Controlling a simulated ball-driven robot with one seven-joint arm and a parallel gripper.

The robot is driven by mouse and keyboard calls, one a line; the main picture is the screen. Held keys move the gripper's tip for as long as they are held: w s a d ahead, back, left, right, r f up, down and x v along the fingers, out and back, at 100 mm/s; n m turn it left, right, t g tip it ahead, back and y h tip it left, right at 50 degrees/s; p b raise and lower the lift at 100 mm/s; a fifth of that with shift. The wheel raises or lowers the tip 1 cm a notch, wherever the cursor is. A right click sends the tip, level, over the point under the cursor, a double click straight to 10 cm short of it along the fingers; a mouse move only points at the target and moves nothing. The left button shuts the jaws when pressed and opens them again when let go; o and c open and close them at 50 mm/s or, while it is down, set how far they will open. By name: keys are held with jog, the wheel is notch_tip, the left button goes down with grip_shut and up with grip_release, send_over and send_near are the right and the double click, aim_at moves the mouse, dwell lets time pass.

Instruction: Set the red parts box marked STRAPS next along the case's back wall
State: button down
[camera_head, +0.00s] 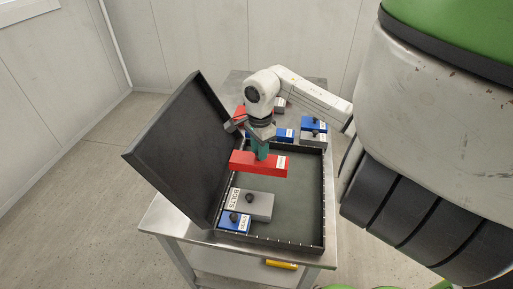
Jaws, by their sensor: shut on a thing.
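My gripper (260,153) is shut on a red parts box (257,168) and holds it over the open black case (323,205). The red box has a white label on its right end, too small to read. It hides part of the case floor, and whether it touches the floor I cannot tell. Inside the case, a grey box (262,208) marked BOLTS stands beside the hinge side. A blue box (233,226) with a white label sits in the near left corner, close to the grey box. Both have a dark knob on top.
The raised case lid (185,145) leans to the left, close to my gripper. Beyond the case on the metal table (158,218) are several red, blue (313,123) and grey (312,139) boxes. The right part of the case floor is clear. A yellow object (281,264) lies below.

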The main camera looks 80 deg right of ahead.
aim_at(259, 162)
jog(key=shift+f+b, duration=1.2)
jog(key=shift+f, duration=1.9)
jog(key=shift+f+b, duration=0.35)
jog(key=shift+b, duration=0.3)
jog(key=shift+f+b, duration=0.5)
jog(key=shift+b, duration=0.15)
jog(key=shift+f+b, duration=0.25)
jog(key=shift+b, duration=0.05)
jog(key=shift+f+b, duration=0.65)
jog(key=shift+b, duration=0.2)
jog(key=shift+f+b, duration=1.2)
jog(key=shift+b, duration=0.15)
jog(key=c, duration=0.8)
grip_release()
